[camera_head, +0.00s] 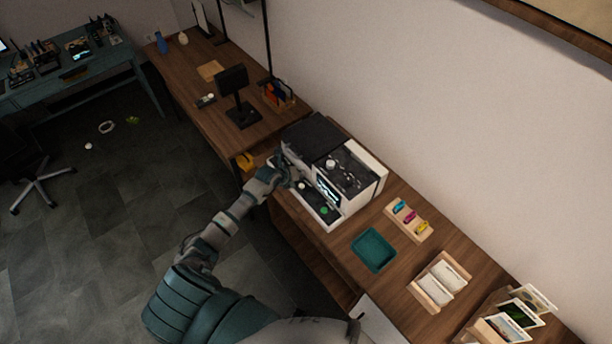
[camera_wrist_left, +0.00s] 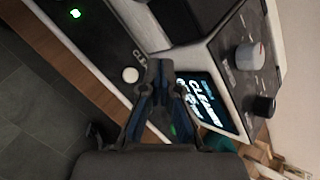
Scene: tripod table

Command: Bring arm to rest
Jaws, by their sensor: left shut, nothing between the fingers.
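My left arm comes in from the lower left in the head view. Its gripper (camera_head: 287,172) is at the left front of a white and black machine (camera_head: 374,190) on the wooden table. In the left wrist view the left gripper (camera_wrist_left: 160,66) is shut with nothing between its fingers. Its fingertips are close to a round white button (camera_wrist_left: 130,75) and a lit screen (camera_wrist_left: 215,103) on the machine's front. Whether the fingertips touch the machine I cannot tell. The right gripper is not in view.
Right of the machine, a teal tray (camera_head: 374,250), a wooden holder with coloured items (camera_head: 408,221) and a wooden box of cards (camera_head: 438,284) stand on the table. A black monitor (camera_head: 232,82) stands to the left. Grey floor (camera_head: 90,200) lies open left of the arm.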

